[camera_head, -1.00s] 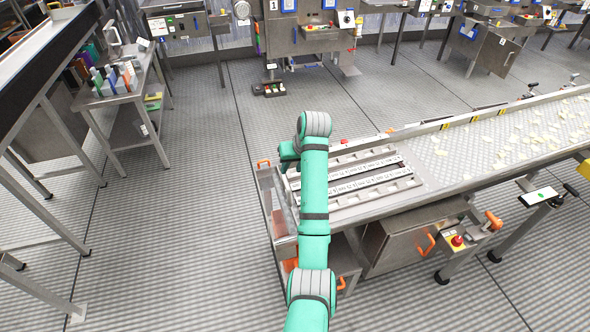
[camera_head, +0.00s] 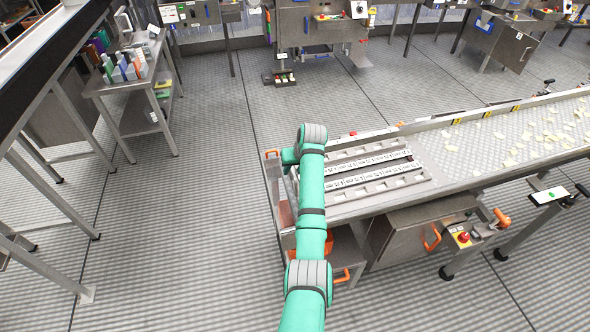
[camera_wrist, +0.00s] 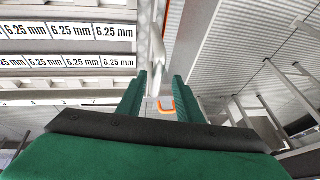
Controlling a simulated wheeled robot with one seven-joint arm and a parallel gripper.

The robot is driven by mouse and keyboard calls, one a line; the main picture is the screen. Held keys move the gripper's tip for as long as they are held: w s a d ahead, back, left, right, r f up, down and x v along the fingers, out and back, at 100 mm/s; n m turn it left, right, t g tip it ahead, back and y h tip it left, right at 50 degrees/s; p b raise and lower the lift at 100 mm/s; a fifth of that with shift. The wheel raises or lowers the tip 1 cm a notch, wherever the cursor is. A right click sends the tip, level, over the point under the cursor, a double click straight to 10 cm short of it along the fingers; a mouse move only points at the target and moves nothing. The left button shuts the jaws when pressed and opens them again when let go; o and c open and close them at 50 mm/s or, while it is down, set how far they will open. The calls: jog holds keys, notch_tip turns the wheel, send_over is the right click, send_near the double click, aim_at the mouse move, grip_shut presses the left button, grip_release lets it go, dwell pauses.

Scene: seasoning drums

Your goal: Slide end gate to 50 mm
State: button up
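The end of the conveyor has a metal end plate (camera_head: 285,213) at its left, with an orange handle (camera_head: 271,154) at its top corner; I take this as the end gate. In the head view my arm hides part of it and my gripper's fingers. In the wrist view my gripper (camera_wrist: 163,78) has two green fingers apart, with a gap between them. A pale upright metal part (camera_wrist: 157,48) shows beyond the fingertips; I cannot tell whether they touch it. A scale strip marked 6.25 mm (camera_wrist: 66,32) lies left of the fingers. No gate position is readable.
Slotted metal bars with label strips (camera_head: 368,176) lie across the conveyor end. Pale flakes (camera_head: 545,130) lie on the belt to the right. A cabinet (camera_head: 405,238) is under the conveyor. A side bench (camera_head: 130,82) stands at left, with free floor between.

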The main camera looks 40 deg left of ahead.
jog(key=shift+w+d, duration=0.1)
jog(key=shift+d, duration=0.1)
grip_shut()
jog(key=r, duration=0.6)
jog(key=shift+a, duration=0.3)
grip_release()
jog(key=shift+d+f, duration=0.15)
jog(key=shift+d, duration=0.05)
jog(key=v, duration=1.1)
jog(key=shift+f, duration=0.1)
